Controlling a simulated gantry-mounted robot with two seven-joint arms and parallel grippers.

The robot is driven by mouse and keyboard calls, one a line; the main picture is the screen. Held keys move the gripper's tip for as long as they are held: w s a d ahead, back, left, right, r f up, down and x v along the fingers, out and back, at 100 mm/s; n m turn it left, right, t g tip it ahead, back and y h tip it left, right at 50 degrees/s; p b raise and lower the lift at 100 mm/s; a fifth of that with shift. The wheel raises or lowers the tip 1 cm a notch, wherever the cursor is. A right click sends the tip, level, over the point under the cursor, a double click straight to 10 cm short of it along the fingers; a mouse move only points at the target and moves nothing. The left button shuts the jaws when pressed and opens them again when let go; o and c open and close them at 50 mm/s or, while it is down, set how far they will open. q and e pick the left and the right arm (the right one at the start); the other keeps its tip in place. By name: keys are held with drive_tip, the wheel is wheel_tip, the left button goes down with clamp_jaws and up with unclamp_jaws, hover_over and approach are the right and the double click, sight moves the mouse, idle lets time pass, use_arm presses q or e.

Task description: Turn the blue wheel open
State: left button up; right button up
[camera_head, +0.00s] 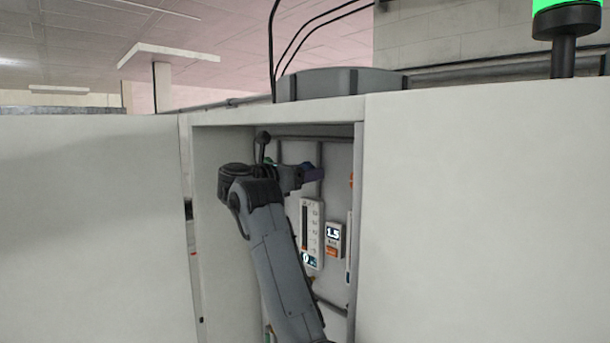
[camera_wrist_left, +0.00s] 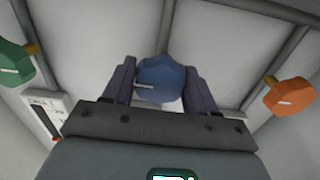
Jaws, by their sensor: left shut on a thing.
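The blue wheel (camera_wrist_left: 162,78) sits in the middle of the left wrist view, with a short white mark lying nearly level on its left part. My left gripper (camera_wrist_left: 161,84) has one finger on each side of it and is shut on it. In the head view my left gripper (camera_head: 310,173) reaches into the cabinet at the upper part of its back panel, and the wheel is mostly hidden there by the fingers. My right gripper is in neither view.
A green wheel (camera_wrist_left: 14,62) is at the left and an orange wheel (camera_wrist_left: 290,97) at the right, both apart from my fingers. Pipes run along the panel. A gauge (camera_head: 312,230) and a display reading 1.5 (camera_head: 333,233) are below. Cabinet walls (camera_head: 222,150) bound the opening.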

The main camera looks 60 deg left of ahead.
use_arm(q)
drive_tip(key=m+b, duration=0.3)
drive_tip(key=shift+f, duration=0.25)
drive_tip(key=m+b, duration=0.3)
drive_tip(key=m, duration=0.2)
drive_tip(key=m+b, duration=0.3)
drive_tip(key=m, duration=0.1)
drive_tip(key=m+b, duration=0.2)
drive_tip(key=m, duration=0.3)
drive_tip(key=shift+b, duration=0.3)
drive_tip(key=m+b, duration=0.2)
drive_tip(key=m, duration=0.2)
drive_tip(key=shift+m, duration=0.3)
drive_tip(key=m+b, duration=0.1)
drive_tip(key=m, duration=0.3)
drive_tip(key=shift+r+m, duration=0.1)
drive_tip(key=shift+m, duration=0.2)
drive_tip(key=m+b, duration=0.2)
drive_tip(key=m, duration=0.3)
drive_tip(key=shift+m+b, duration=0.3)
drive_tip(key=shift+m, duration=1.9)
